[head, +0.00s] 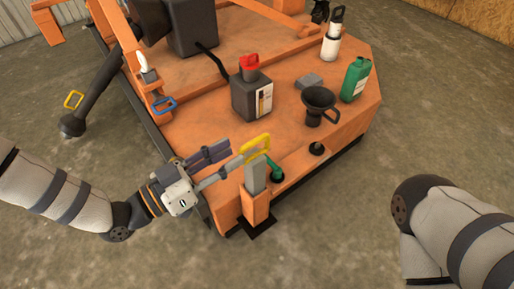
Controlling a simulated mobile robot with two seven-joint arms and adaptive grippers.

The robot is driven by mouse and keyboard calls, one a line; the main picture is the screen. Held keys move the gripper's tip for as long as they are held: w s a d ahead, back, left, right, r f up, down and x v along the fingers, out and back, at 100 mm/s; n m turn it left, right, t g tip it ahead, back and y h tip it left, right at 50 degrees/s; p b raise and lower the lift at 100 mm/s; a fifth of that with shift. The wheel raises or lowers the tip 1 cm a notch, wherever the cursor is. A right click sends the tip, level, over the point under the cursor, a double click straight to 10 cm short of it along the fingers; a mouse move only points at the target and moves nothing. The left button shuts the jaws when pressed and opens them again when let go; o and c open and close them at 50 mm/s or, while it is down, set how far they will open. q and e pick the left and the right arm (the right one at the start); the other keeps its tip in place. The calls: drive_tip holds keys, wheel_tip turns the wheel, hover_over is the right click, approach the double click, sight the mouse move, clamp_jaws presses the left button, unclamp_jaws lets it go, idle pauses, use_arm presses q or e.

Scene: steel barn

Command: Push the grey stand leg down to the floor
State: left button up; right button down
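The grey stand leg (255,176) stands upright in an orange bracket (255,206) at the deck's near corner. A yellow loop handle (256,146) is at its top. A dark foot plate (259,228) shows below the bracket. My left gripper (233,156) comes in from the left, just left of the leg's top. Its fingers look apart, with the lower fingertip close to the yellow handle; whether they touch I cannot tell. My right arm shows at the right edge, but its gripper is out of view.
The orange deck (300,160) carries a dark canister (252,97) with a red cap, a black funnel (319,104), a green jug (355,79) and a white bottle (331,45). A blue handle (163,106) is at the left edge. Concrete floor is clear in front.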

sight(265, 137)
use_arm(q)
drive_tip(key=b+x, duration=0.1)
drive_tip(key=x, duration=0.8)
drive_tip(key=shift+w+d+b, duration=0.15)
drive_tip(key=shift+d+b, duration=0.15)
drive_tip(key=shift+b, duration=0.1)
drive_tip(key=shift+c, duration=0.5)
drive_tip(key=shift+f, duration=0.1)
clamp_jaws()
